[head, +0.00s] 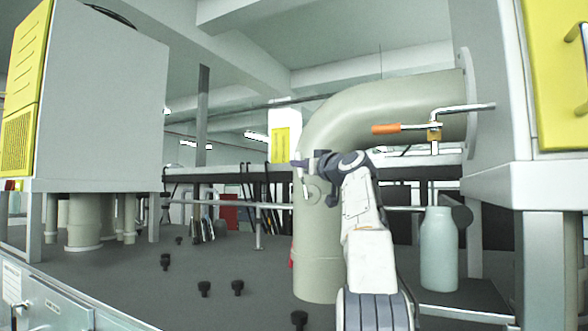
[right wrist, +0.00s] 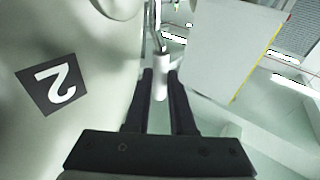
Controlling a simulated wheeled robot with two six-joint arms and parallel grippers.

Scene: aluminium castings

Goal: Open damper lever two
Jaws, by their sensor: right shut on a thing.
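In the right wrist view, a pale grey lever handle (right wrist: 163,58) on a thin metal rod lies between the two dark fingers of my right gripper (right wrist: 161,74). The gripper is shut on it. A dark plate with a white "2" (right wrist: 52,86), upside down here, sits on the beige pipe beside it. In the head view, my right gripper (head: 313,164) is at the vertical part of the bent beige pipe (head: 318,262); the handle is mostly hidden there. A second lever with an orange handle (head: 386,129) sits higher on the pipe's horizontal run. My left gripper is not in view.
A grey cabinet with yellow panels (head: 100,100) stands left on legs, another machine (head: 510,185) right. A pale bottle-shaped cylinder (head: 438,250) stands right of my arm. Several black knobs (head: 238,287) stand on the grey deck. A rail runs behind.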

